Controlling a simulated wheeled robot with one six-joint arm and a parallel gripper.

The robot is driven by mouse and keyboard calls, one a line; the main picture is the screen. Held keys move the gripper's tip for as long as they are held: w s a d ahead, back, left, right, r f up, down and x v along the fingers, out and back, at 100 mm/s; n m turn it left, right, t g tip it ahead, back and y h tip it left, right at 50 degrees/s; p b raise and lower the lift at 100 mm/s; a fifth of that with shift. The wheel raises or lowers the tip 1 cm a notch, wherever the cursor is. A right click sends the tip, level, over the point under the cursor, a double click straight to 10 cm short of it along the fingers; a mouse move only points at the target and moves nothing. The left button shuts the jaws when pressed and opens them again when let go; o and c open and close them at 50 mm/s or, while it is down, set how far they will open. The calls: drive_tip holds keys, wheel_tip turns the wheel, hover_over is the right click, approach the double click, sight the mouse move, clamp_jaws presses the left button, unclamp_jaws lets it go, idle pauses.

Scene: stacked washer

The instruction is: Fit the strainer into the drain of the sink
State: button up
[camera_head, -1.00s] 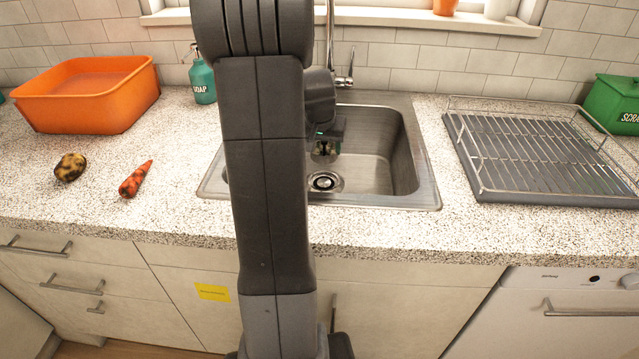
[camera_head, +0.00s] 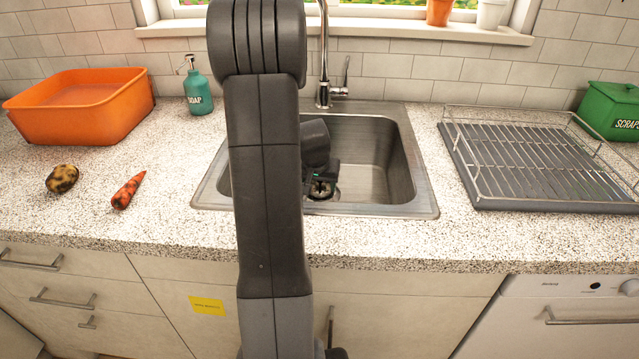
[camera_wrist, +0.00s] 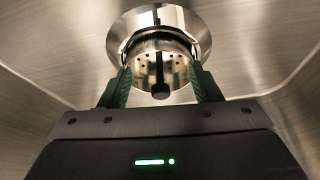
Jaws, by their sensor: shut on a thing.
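The steel sink (camera_head: 385,165) is set into the speckled counter, partly hidden behind my arm. My gripper (camera_head: 320,186) is low in the basin, right over the drain. In the wrist view the green fingers of my gripper (camera_wrist: 160,82) are shut on the strainer (camera_wrist: 147,66), a perforated metal cup with a dark stem and knob. The round, shiny drain (camera_wrist: 197,28) shows behind and around the strainer. The strainer overlaps the drain opening; I cannot tell how far inside it is.
The faucet (camera_head: 323,60) stands behind the sink. A wire dish rack (camera_head: 540,165) and green scraps bin (camera_head: 612,108) are to the right. An orange tub (camera_head: 80,112), soap bottle (camera_head: 197,88), potato (camera_head: 62,179) and carrot (camera_head: 128,190) are to the left.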

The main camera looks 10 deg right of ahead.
drive_tip(key=o, duration=1)
drive_tip(key=shift+f, duration=0.1)
drive_tip(key=shift+r, duration=0.4)
drive_tip(key=p+v, duration=0.1)
drive_tip(key=v, duration=1)
drive_tip(key=shift+s+a+r+p, duration=0.1)
drive_tip(key=shift+s+r+p, duration=0.1)
drive_tip(key=shift+s+p, duration=0.1)
drive_tip(key=shift+f, duration=0.1)
drive_tip(key=b+x, duration=0.1)
drive_tip(key=x, duration=1.1)
drive_tip(key=shift+w, duration=0.15)
drive_tip(key=shift+r, duration=1.45)
